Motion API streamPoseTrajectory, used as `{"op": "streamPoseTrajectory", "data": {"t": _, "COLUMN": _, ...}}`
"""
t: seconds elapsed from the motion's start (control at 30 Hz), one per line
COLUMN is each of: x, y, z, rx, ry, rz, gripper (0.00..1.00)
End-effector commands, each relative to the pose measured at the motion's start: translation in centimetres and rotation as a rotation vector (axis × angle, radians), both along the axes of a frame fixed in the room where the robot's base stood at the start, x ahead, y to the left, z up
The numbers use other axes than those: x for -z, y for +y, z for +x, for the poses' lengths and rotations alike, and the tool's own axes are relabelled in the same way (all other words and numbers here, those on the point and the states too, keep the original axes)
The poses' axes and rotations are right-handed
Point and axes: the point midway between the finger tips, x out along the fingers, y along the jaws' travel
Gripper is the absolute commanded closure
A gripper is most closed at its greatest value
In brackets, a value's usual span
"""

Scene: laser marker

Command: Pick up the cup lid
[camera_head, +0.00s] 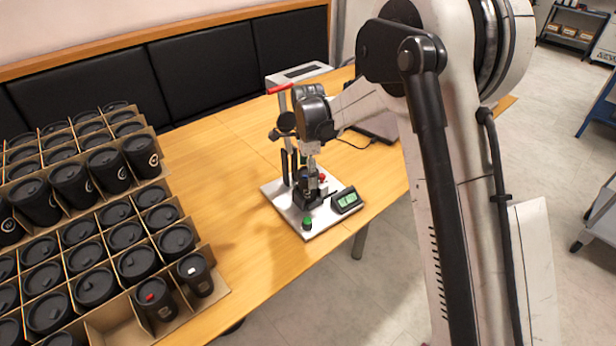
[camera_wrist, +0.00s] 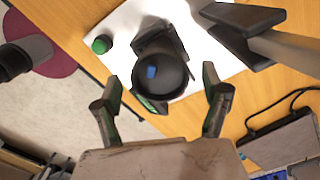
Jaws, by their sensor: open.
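The cup lid (camera_wrist: 160,76) is a round, dark disc with a blue mark in the wrist view. It sits at the black holder (camera_wrist: 152,34) on the marking machine's white base plate (camera_wrist: 122,58). My gripper (camera_wrist: 161,84) is open, with one finger on each side of the lid and visible gaps between. In the head view my gripper (camera_head: 312,170) points down over the black holder (camera_head: 308,198). The lid cannot be made out clearly there.
The marker's post with a red handle (camera_head: 281,88) stands close beside my gripper. A green button (camera_head: 307,222) and a small display (camera_head: 346,200) are on the plate. Boxes of black lidded cups (camera_head: 95,285) fill the left. Bare wooden table (camera_head: 225,175) lies between.

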Motion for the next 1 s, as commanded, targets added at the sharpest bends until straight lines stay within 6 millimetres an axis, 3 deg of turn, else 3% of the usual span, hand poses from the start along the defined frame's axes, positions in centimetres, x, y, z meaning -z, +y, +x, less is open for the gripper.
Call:
{"op": "streamPoseTrajectory", "data": {"t": 0.03, "x": 0.0, "y": 0.0, "z": 0.0, "rx": 0.0, "ry": 0.0, "rz": 0.0, "gripper": 0.26}}
{"op": "streamPoseTrajectory", "data": {"t": 0.33, "x": 0.0, "y": 0.0, "z": 0.0, "rx": 0.0, "ry": 0.0, "rz": 0.0, "gripper": 0.66}}
{"op": "streamPoseTrajectory", "data": {"t": 0.73, "x": -0.8, "y": 0.0, "z": 0.0, "rx": 0.0, "ry": 0.0, "rz": 0.0, "gripper": 0.66}}
{"op": "streamPoseTrajectory", "data": {"t": 0.97, "x": -4.2, "y": 0.0, "z": 0.0, "rx": 0.0, "ry": 0.0, "rz": 0.0, "gripper": 0.66}}
{"op": "streamPoseTrajectory", "data": {"t": 1.0, "x": -4.7, "y": 0.6, "z": -0.8, "rx": -0.003, "ry": 0.0, "rz": 0.0, "gripper": 0.66}}
